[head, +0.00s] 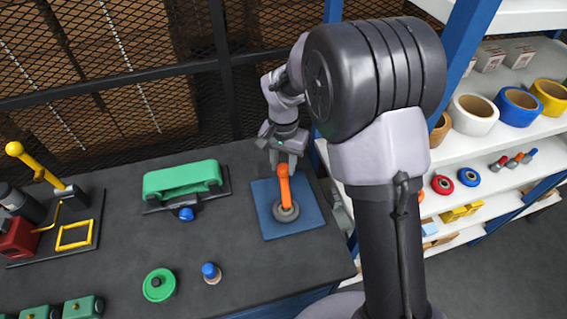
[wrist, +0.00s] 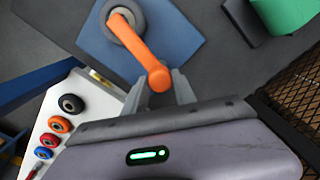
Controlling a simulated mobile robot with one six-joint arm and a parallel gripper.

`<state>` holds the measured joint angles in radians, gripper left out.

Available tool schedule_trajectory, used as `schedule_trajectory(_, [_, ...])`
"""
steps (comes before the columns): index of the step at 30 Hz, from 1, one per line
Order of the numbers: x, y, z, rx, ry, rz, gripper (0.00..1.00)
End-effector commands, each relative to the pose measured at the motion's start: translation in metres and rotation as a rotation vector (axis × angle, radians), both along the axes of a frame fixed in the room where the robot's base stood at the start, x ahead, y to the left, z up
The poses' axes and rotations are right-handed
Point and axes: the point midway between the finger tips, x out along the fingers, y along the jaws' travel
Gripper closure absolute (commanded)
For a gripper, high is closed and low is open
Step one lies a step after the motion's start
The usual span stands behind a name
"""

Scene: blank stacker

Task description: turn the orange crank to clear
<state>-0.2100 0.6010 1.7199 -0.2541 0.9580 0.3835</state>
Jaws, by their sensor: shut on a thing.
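The orange crank (head: 284,184) stands on a blue square plate (head: 264,220) on the dark worktop. Its round grey hub (head: 286,211) is at the near end, and its arm points away toward the back. In the wrist view the crank (wrist: 142,55) runs from the hub (wrist: 125,20) at the upper left to its rounded outer end. My gripper (wrist: 160,92) is shut on that outer end, with a finger on either side. In the head view my gripper (head: 283,160) is at the far end of the crank. The part between the fingers is mostly hidden.
A green block-like fixture (head: 182,180) with a blue knob (head: 186,214) stands left of the plate. A green wheel (head: 159,285) and a small blue-topped peg (head: 211,272) are nearer. Shelves (head: 460,150) with tape rolls stand right; a mesh panel (head: 130,60) is behind.

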Motion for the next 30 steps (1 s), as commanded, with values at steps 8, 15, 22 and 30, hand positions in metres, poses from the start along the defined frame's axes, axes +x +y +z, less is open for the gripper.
schedule_trajectory(8, [0.0007,0.0002,0.0032,0.0,-0.002,0.16,1.0])
schedule_trajectory(15, [0.0007,0.0007,0.0038,0.001,-0.001,0.382,1.0])
schedule_trajectory(22, [0.0006,0.0007,0.0036,0.0,-0.001,0.602,1.0])
schedule_trajectory(30, [0.0006,0.0009,0.0033,0.0,-0.002,0.859,1.0])
